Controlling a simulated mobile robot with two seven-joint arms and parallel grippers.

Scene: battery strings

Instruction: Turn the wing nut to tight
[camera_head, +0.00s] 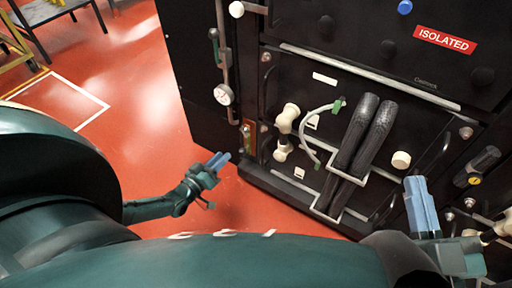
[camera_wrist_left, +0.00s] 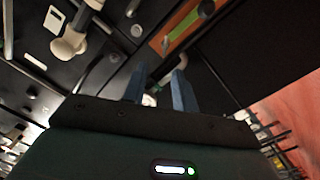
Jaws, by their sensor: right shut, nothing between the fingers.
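I cannot pick out a wing nut for certain. A cream two-lobed fitting (camera_head: 287,118) stands on the black cabinet front, with a second cream piece (camera_head: 281,153) just below it. A cream fitting (camera_wrist_left: 70,45) also shows at the upper left of the left wrist view. My left gripper (camera_head: 217,162) is to the left of these, apart from them, low beside the cabinet's left corner. In the left wrist view its blue fingers (camera_wrist_left: 158,90) stand apart with nothing held between them. My right gripper (camera_head: 418,205) is shut and empty in front of the cabinet's lower right.
A cream knob (camera_head: 401,160) sits right of the cables. Red floor (camera_head: 140,120) is clear at left.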

